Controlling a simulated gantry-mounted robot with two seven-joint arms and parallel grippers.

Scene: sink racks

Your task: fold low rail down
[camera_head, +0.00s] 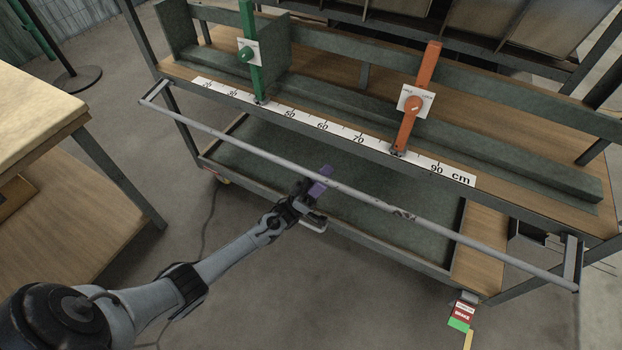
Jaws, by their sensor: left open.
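The low rail (250,148) is a long thin grey bar across the front of the cart. It is held at each end by a short bracket, and it stands out in front of the ruler edge. My left gripper (322,180) is open near the middle of the rail, just below and left of it in the picture. A purple part shows at its fingers beside the bar. I cannot tell whether the fingers touch the rail. My right gripper is not in view.
The cart (540,215) has a ruler strip (340,132), a green upright (250,75) and an orange upright (416,100) on its top. A lower shelf (390,200) lies beneath the rail. A wooden table (40,120) stands at the left, with open floor in front.

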